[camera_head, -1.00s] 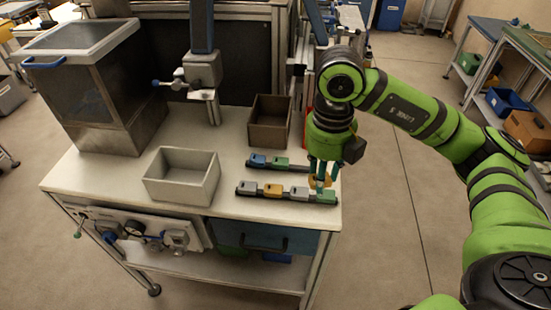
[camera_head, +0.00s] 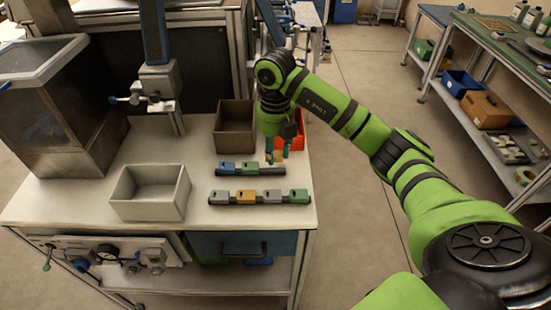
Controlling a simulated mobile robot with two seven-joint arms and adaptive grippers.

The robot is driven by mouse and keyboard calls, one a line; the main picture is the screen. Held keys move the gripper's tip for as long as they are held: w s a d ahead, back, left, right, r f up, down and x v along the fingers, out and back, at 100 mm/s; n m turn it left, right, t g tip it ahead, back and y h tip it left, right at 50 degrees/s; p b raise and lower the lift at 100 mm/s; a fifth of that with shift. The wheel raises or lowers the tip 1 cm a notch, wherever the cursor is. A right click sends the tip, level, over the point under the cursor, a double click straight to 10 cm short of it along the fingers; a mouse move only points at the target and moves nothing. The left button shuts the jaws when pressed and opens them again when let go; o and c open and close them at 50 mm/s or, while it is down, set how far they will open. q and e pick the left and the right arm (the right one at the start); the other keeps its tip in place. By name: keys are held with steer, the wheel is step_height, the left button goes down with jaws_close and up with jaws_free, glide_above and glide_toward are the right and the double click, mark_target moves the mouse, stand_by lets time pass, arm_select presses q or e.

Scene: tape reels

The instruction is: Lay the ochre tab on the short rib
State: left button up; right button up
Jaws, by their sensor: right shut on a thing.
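My right gripper (camera_head: 278,158) is shut on a small ochre tab (camera_head: 280,155), partly hidden between the fingers. It points down above the right end of the short rib (camera_head: 271,171). I cannot tell whether the tab touches the rib. The short rib is a dark bar bearing a blue tab (camera_head: 227,168) and a green tab (camera_head: 250,168); its right part is bare. In front lies the long rib (camera_head: 259,203) with a grey tab, another ochre tab (camera_head: 246,197), a second grey tab and a green tab (camera_head: 298,196). My left gripper is not in view.
A grey open box (camera_head: 150,207) stands left of the ribs. A brown box (camera_head: 235,145) and a red box (camera_head: 298,137) stand behind them. A clamp fixture (camera_head: 155,95) rises at the back. The bench's front right corner is clear.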

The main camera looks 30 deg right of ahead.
mark_target(276, 153)
step_height(276, 153, down, 3)
steer(key=shift+f+p, duration=0.1)
steer(key=shift+p, duration=0.65)
steer(key=shift+f, duration=0.45)
steer(key=o, duration=0.7)
steer(key=shift+f, duration=0.1)
steer(key=shift+o, duration=0.2)
